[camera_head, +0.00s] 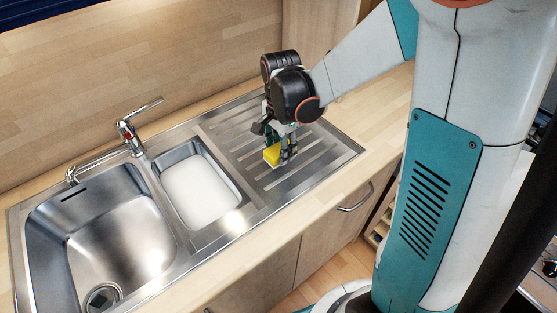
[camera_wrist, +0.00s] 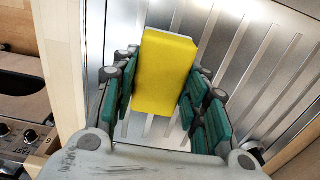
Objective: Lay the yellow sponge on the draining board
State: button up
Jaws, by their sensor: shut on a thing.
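The yellow sponge (camera_head: 271,155) is in my gripper (camera_head: 281,150), over the draining board (camera_head: 322,153). In the wrist view the sponge (camera_wrist: 165,72) lies between the green finger pads, and my gripper (camera_wrist: 160,95) is shut on it. The ribbed metal of the draining board (camera_wrist: 250,60) shows behind and beside the sponge. I cannot tell whether the sponge's lower side touches the board or hangs just above it. Part of the sponge is hidden by the fingers in the head view.
Left of the board are a small basin (camera_head: 197,192), a large sink (camera_head: 115,240) and a tap (camera_head: 128,135). The wooden worktop (camera_head: 230,259) runs along the front. A range cooker with knobs (camera_wrist: 30,136) shows at the left of the wrist view. Most of the board is bare.

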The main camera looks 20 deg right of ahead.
aim_at(280, 169)
jog(key=shift+f+b, duration=0.75)
jog(key=shift+f, duration=1.9)
jog(key=shift+c, duration=0.3)
jog(key=o, duration=1)
jog(key=shift+r, duration=0.1)
notch_tip(280, 169, up, 11)
jog(key=p, duration=0.3)
jog(key=shift+r+p, duration=0.2)
jog(key=shift+p, duration=0.15)
jog(key=shift+s+r, duration=0.2)
jog(key=shift+r, duration=0.35)
jog(key=s+r+n+t, duration=0.7)
jog(key=s+r+n, duration=0.2)
jog(key=s+n, duration=0.5)
jog(key=shift+s+r, duration=0.15)
jog(key=shift+r, duration=0.05)
